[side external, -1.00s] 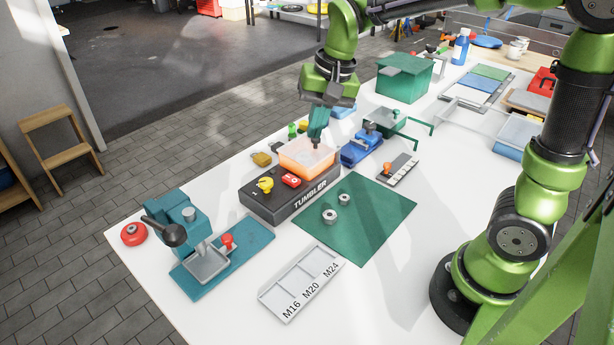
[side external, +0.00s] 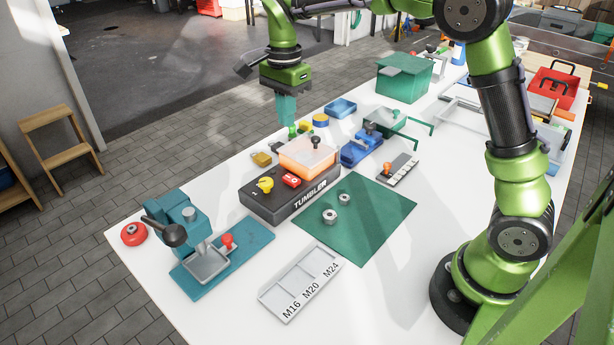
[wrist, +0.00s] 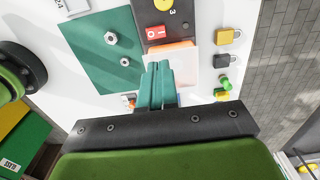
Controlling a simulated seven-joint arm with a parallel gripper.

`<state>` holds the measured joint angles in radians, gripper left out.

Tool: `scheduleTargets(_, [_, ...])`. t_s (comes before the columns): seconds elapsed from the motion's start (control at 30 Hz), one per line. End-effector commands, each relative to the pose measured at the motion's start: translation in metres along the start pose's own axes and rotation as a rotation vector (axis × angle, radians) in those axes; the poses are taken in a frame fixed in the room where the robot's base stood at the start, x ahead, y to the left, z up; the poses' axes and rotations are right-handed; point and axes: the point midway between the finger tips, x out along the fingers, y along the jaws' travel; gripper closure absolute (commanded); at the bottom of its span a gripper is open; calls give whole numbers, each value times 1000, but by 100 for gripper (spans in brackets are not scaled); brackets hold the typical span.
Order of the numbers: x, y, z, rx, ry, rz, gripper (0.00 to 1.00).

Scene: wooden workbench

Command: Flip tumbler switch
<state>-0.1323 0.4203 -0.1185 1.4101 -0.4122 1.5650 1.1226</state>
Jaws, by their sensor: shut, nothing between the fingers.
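The dark tumbler unit (side external: 270,205) stands on the white table with its TUMBLER lettering facing the front right. A red rocker switch (side external: 291,180) and a yellow knob (side external: 265,184) sit on its top. Behind them is a translucent orange-lit tub (side external: 308,157) with a dark knob at its back edge. My gripper (side external: 287,126) is shut and empty, pointing down above the table behind the tub. The wrist view shows the closed teal fingers (wrist: 157,72) over the near side of the tub (wrist: 182,62), with the red switch (wrist: 155,33) beyond; the switch's tilt is unclear.
A green mat (side external: 355,220) with two nuts lies right of the unit. A blue vise (side external: 361,150) stands right of the tub, and a yellow padlock (side external: 261,159) lies to its left. A teal press (side external: 180,225) stands at the front left.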

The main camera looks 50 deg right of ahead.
Motion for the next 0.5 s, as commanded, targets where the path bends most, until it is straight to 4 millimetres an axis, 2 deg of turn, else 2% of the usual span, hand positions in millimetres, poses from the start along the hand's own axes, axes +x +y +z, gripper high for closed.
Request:
scheduleTargets(0.17, [15, 1, 0, 0, -1, 5, 100])
scheduleTargets(0.5, [85, 1, 0, -1, 0, 6, 100])
